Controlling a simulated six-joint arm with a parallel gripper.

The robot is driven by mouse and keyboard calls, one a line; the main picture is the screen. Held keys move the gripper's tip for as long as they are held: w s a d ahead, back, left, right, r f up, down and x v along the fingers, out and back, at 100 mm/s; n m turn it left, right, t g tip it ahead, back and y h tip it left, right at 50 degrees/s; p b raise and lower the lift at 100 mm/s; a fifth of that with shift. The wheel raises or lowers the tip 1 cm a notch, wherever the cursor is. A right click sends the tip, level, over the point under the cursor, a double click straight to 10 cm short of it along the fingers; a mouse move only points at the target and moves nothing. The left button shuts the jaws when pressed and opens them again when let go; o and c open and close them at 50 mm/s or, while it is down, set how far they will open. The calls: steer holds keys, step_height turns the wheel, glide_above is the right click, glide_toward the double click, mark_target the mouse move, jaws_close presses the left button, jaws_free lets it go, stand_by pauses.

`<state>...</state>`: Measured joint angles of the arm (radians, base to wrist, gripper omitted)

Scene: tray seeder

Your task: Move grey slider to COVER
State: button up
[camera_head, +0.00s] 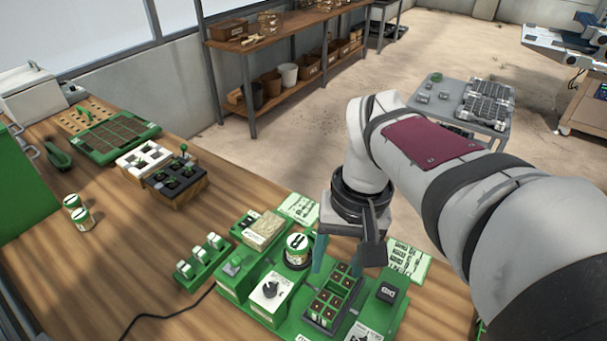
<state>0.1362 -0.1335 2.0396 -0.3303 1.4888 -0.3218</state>
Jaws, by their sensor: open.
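The green tray seeder (236,288) stands on the wooden bench at the lower middle. A small grey piece (233,266) sits on a green block at its left; it may be the grey slider, but I cannot tell for sure. No COVER marking is readable. My gripper (346,262) points down over the back right part of the seeder, above the green seedling tray (331,306) with dark cells. Its jaws are apart, and I see nothing held between them. The gripper and arm hide part of the seeder's back right.
A white box with a dark knob (270,289) and a labelled tin (297,249) stand on the seeder. Three white-topped levers (199,257) are to its left. The bench's left middle is mostly clear, apart from two tins (82,218).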

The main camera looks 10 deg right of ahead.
steer(key=w+d+f+n+h, duration=0.1)
steer(key=w+d+f+n, duration=0.15)
steer(key=w+d, duration=1.2)
steer(key=shift+n, duration=0.35)
steer(key=f, duration=0.5)
steer(key=w+a+f, duration=0.1)
steer(key=f, duration=0.3)
steer(key=w+f, duration=0.1)
steer(key=f, duration=0.4)
steer(key=shift+a+f, duration=0.25)
steer(key=shift+f, duration=0.1)
jaws_close()
